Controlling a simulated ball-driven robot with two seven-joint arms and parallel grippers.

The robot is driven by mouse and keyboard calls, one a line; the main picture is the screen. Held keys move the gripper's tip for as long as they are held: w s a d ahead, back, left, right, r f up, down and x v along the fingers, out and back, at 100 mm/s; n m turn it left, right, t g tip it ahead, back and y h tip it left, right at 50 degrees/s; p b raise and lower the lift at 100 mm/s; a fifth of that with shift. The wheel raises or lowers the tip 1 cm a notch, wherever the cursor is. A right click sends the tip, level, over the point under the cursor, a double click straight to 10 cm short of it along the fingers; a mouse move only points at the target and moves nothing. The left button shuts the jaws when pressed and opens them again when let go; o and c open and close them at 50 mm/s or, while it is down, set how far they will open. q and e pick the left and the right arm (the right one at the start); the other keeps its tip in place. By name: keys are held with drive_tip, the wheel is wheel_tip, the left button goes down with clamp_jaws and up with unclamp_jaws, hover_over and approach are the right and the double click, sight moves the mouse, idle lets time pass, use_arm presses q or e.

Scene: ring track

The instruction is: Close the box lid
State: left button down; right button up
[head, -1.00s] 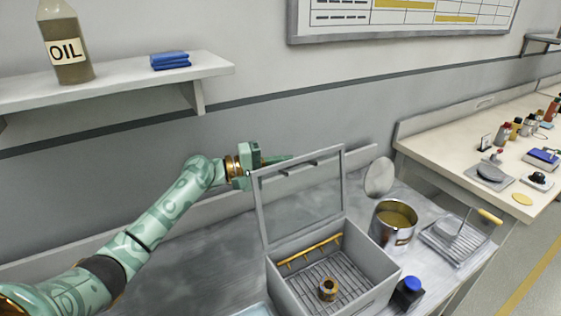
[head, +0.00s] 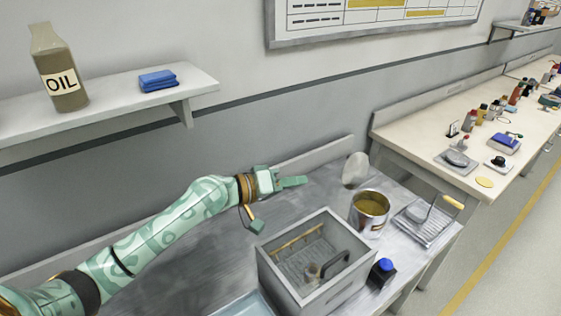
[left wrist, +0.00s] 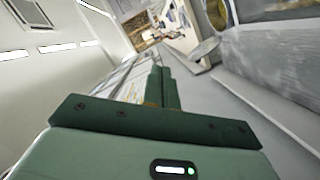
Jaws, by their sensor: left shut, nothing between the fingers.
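The grey box (head: 336,293) stands on the bench. My left gripper (head: 293,182) is above and behind the box, apart from the lid. Its fingers are together and empty, pointing right; they also show shut in the left wrist view (left wrist: 160,88). My right gripper is not in view.
An open tin (head: 369,213) stands right of the box, with a round disc (head: 355,170) behind it. A small blue-capped dark bottle (head: 383,271) is close to the box's right side. A wire rack tray (head: 425,225) lies farther right. The bench left of the box is largely clear.

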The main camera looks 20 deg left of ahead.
sight(330, 261)
use_arm(q)
drive_tip(key=s+d+f+m+y+p, duration=0.1)
drive_tip(key=s+d+f+m+p, duration=0.1)
drive_tip(key=d+f+m, duration=0.1)
drive_tip(key=s+d+f+m+y+p, duration=0.1)
drive_tip(key=s+d+f+m+p, duration=0.1)
drive_tip(key=d, duration=0.3)
drive_tip(key=s+d+f+m+t+y+p, duration=0.1)
drive_tip(key=s+d+f+m+p, duration=0.2)
drive_tip(key=d+f+p, duration=0.1)
drive_tip(key=shift+s+d+f+m, duration=0.15)
drive_tip(key=shift+f+m, duration=0.25)
drive_tip(key=shift+f, duration=0.2)
drive_tip(key=shift+s+d+f, duration=0.1)
drive_tip(key=shift+d+f, duration=0.1)
drive_tip(key=shift+f, duration=0.4)
drive_tip(key=shift+s+d+f, duration=0.1)
drive_tip(key=shift+d+f, duration=0.1)
drive_tip(key=shift+f, duration=0.35)
